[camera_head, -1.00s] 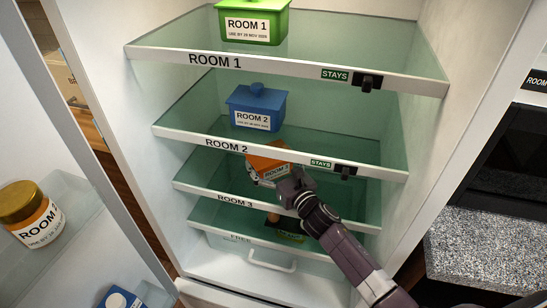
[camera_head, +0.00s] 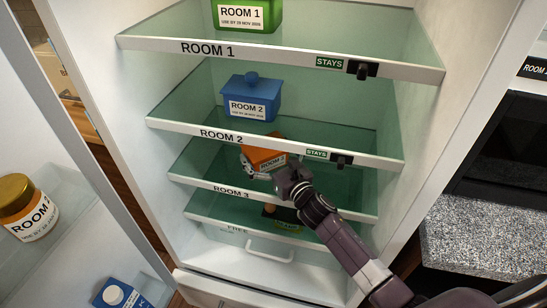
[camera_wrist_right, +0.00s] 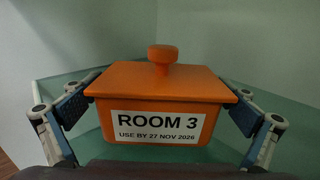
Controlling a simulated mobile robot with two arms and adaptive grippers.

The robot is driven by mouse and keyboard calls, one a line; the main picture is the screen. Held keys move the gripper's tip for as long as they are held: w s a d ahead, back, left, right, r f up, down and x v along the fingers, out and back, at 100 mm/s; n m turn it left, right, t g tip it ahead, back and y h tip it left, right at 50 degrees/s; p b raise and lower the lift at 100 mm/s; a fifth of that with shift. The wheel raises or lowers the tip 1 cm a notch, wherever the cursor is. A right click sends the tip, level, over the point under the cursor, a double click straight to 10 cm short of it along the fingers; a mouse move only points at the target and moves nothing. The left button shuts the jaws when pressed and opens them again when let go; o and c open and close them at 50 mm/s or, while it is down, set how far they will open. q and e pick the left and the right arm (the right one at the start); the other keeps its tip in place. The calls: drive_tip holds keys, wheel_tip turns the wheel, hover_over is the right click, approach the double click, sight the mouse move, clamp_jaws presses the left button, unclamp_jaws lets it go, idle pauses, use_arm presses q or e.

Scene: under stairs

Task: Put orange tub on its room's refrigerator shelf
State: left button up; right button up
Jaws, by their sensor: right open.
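The orange tub (camera_head: 262,155), labelled ROOM 3, stands upright on the refrigerator's ROOM 3 shelf (camera_head: 352,208), below the ROOM 2 shelf. In the right wrist view the tub (camera_wrist_right: 165,85), with lid and knob, fills the middle, its label facing me. My right gripper (camera_head: 268,172) reaches in at the tub's front. It is open, one finger on each side of the tub, with small gaps visible at the pads (camera_wrist_right: 160,112). Part of the tub's top is hidden behind the ROOM 2 shelf edge in the head view. My left gripper is out of view.
A blue tub (camera_head: 252,97) stands on the ROOM 2 shelf and a green tub (camera_head: 247,12) on the ROOM 1 shelf. STAYS tags (camera_head: 316,154) and black clips mark those shelf edges. An orange jar (camera_head: 30,208) and blue carton (camera_head: 118,295) sit in the door.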

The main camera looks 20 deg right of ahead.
drive_tip(key=s, duration=0.4)
drive_tip(key=s+d+b, duration=0.1)
drive_tip(key=s, duration=0.3)
drive_tip(key=s+d, duration=0.1)
drive_tip(key=s, duration=0.3)
drive_tip(key=shift+d, duration=0.15)
drive_tip(key=shift+w, duration=0.1)
